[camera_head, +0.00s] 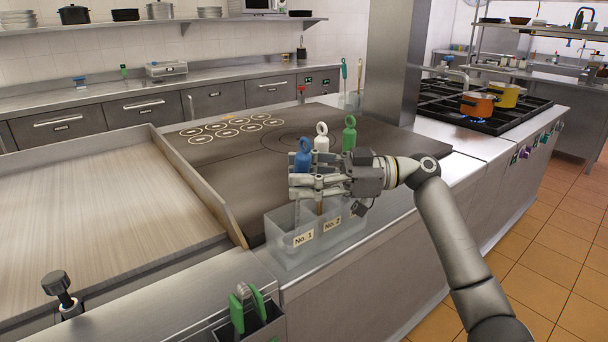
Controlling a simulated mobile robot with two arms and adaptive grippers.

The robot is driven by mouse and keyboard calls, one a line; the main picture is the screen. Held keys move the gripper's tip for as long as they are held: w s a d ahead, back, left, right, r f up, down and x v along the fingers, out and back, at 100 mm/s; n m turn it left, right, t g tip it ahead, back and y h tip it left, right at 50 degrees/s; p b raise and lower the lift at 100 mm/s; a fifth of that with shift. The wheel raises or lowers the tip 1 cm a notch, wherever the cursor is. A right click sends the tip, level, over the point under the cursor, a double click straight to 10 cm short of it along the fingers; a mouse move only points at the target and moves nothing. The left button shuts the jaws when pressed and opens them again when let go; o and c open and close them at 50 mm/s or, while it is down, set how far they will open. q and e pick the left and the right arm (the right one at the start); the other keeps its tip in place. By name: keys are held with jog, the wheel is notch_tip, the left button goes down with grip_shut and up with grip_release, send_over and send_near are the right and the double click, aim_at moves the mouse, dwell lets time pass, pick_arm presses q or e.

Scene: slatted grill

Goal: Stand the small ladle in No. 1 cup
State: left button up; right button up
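A translucent holder (281,252) stands at the counter's front edge, with cups labelled No. 1 (303,239) and No. 2 (332,224). Three ring-topped handles rise here: blue (303,155), white (321,140) and green (349,135). Which belongs to the small ladle I cannot tell, as their lower ends are hidden. My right gripper (303,184) reaches in from the right above the holder, its fingers at the lower end of the blue handle and in front of the white one. Whether it grips the blue handle is unclear. My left gripper is out of view.
A dark griddle (262,150) lies behind the holder, with a raised metal edge beside a slatted grill surface (90,210) at left. Green-handled tongs (246,305) stand in a metal bin at the front. Pots (477,104) sit on the stove at back right.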

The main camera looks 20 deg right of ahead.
jog(key=shift+d, duration=0.15)
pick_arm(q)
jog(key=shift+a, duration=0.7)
pick_arm(e)
jog(key=v, duration=0.8)
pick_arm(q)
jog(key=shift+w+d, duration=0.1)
